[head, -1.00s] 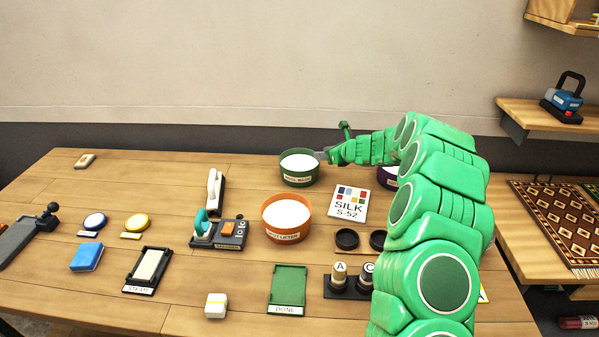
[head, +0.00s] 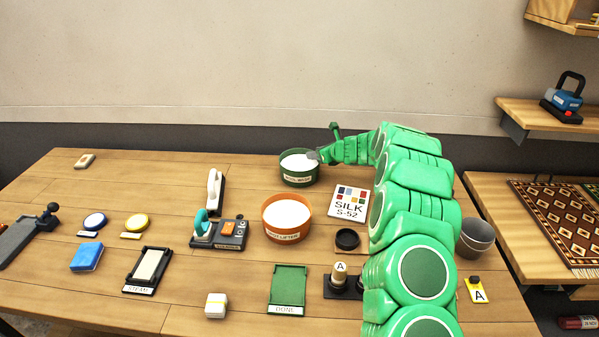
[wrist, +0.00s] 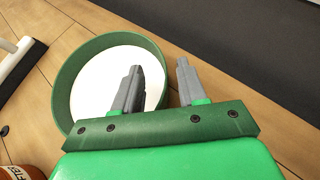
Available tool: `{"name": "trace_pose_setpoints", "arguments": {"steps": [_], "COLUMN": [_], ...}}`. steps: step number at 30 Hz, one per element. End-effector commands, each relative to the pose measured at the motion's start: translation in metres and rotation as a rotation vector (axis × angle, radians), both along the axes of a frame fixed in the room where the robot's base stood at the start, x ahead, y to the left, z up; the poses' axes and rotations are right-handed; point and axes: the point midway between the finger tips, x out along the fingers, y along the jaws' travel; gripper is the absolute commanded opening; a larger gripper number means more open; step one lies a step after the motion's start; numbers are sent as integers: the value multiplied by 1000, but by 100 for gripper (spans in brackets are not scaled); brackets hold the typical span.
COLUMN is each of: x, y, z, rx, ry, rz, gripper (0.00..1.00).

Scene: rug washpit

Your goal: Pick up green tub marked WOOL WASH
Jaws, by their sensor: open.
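The green tub marked WOOL WASH (head: 298,180) stands upright on the table toward the back, with white contents inside. It also shows in the wrist view (wrist: 62,85). My gripper (head: 318,155) is at the tub's right rim. In the wrist view my gripper (wrist: 158,72) is open, with one grey finger over the white contents inside the tub and the other outside the rim. The right wall of the tub lies between the fingers, partly hidden by the near finger and the gripper body. I cannot tell whether either finger touches the wall.
An orange tub (head: 287,218) stands in front of the green one. A SILK S-52 card (head: 350,202) lies to the right, and a white-handled brush (head: 214,190) to the left. The wall is behind.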

Motion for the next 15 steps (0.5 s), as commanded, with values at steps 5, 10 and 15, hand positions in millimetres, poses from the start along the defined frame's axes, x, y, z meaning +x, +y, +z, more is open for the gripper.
{"name": "trace_pose_setpoints", "arguments": {"steps": [5, 10, 15], "x": [11, 15, 15], "y": [10, 14, 14], "z": [-8, -11, -11], "rx": [-2, 0, 0], "ry": [-2, 0, 0], "rz": [0, -1, -1], "gripper": [41, 41, 41]}}
